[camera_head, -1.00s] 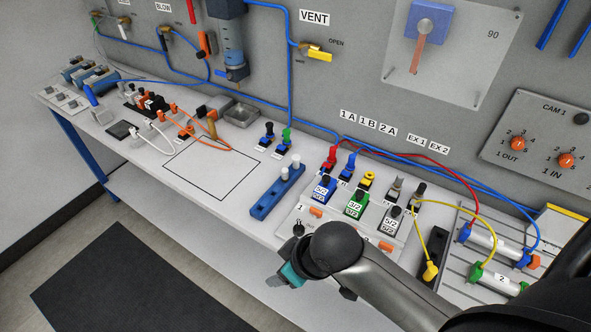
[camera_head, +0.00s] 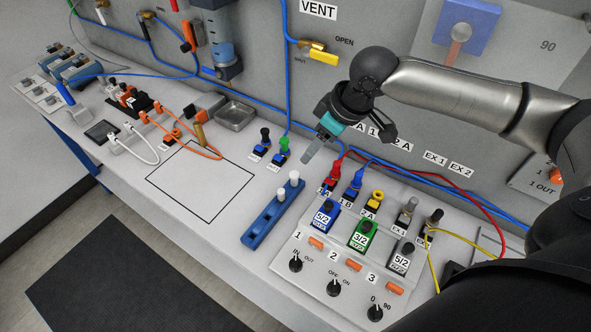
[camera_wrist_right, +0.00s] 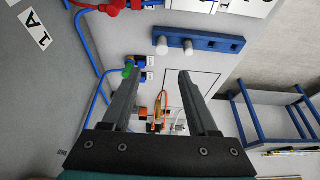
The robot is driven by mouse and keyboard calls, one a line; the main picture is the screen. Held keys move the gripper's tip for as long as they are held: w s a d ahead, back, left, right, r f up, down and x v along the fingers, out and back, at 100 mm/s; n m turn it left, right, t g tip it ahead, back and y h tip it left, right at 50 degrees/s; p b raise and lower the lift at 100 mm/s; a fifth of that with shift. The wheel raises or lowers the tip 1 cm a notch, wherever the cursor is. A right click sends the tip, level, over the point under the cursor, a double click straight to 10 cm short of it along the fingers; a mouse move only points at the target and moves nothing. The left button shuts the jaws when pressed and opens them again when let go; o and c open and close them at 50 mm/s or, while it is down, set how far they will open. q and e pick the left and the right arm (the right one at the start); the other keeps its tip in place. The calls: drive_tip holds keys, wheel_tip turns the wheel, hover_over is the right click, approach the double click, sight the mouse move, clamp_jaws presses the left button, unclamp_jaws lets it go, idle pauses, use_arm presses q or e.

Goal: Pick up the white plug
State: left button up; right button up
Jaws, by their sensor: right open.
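In the right wrist view the plugs (camera_wrist_right: 162,46) (camera_wrist_right: 188,48) show on the blue rack (camera_wrist_right: 215,41), beyond my fingertips. My right gripper (camera_head: 308,157) is above the bench, a little behind and right of the far plug in the head view, and apart from it. Its two fingers (camera_wrist_right: 157,72) are spread with nothing between them. My left gripper is not in view.
A valve panel (camera_head: 318,271) with coloured valves and knobs stands right of the rack. Red plug (camera_head: 334,176) and blue tubes are close to my right gripper. A green fitting (camera_head: 283,146) stands behind the rack. The outlined square (camera_head: 200,180) to the left is empty.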

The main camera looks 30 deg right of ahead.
sight(295, 174)
drive_tip(key=x, duration=0.4)
drive_tip(key=b+x, duration=0.1)
drive_tip(key=x, duration=0.3)
drive_tip(key=shift+s+a+f, duration=0.1)
drive_tip(key=shift+s+a, duration=0.1)
drive_tip(key=shift+w+a+f, duration=0.1)
drive_tip(key=shift+w+f, duration=0.1)
drive_tip(key=shift+f, duration=0.2)
drive_tip(key=b+x, duration=0.1)
drive_tip(key=x, duration=0.3)
drive_tip(key=shift+f, duration=0.4)
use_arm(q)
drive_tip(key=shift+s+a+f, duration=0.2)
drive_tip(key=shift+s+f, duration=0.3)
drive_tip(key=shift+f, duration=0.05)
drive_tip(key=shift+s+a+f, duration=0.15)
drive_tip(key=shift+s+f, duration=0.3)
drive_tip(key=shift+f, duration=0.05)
use_arm(e)
drive_tip(key=shift+c, duration=0.2)
drive_tip(key=shift+a, duration=0.1)
drive_tip(key=shift+c, duration=0.7)
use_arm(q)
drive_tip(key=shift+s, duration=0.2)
use_arm(e)
clamp_jaws()
